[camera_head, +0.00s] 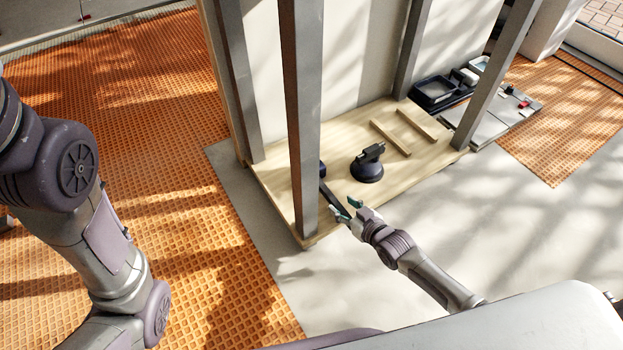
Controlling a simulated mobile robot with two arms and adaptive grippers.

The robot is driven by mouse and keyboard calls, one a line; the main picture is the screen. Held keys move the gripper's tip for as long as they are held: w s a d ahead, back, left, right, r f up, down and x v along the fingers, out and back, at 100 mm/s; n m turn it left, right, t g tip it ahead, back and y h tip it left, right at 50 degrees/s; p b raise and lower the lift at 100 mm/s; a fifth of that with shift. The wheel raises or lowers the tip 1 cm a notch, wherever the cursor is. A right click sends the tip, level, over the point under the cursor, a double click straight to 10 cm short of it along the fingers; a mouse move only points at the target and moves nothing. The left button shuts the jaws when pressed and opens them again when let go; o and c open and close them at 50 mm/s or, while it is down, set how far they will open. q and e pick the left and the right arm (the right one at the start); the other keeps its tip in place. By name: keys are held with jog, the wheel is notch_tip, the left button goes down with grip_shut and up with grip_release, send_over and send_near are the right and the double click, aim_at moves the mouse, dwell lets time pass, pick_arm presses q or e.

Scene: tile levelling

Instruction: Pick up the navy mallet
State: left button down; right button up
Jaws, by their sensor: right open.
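The navy mallet lies on a light wooden board (405,170) low between grey posts. Its dark handle (332,196) points towards my right gripper, and its navy head (322,169) is partly hidden by the front post. My right gripper (346,208) is open, with its teal fingertips on either side of the near end of the handle as seen here. I cannot tell whether they touch it. My left arm comes in at the left, but its gripper is out of view.
The front grey post (303,110) stands close to the mallet's left. A dark suction cup (367,166) sits right of the mallet, and two wooden strips (391,137) lie beyond. Black trays (434,92) and grey tiles stand farther right. Orange matting (150,180) covers the left floor.

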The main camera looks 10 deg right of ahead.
aim_at(332, 197)
jog(key=shift+w+a+f+b, duration=0.1)
jog(key=shift+w+a+b, duration=0.05)
jog(key=shift+w+b, duration=0.15)
jog(key=b+x, duration=0.3)
jog(key=shift+w+a, duration=0.2)
jog(key=shift+a, duration=0.1)
jog(key=shift+w+a+b, duration=0.2)
jog(key=shift+w+b, duration=0.35)
jog(key=shift+b, duration=0.05)
jog(key=shift+c, duration=0.3)
grip_shut()
jog(key=shift+w+r, duration=0.1)
jog(key=shift+r, duration=0.1)
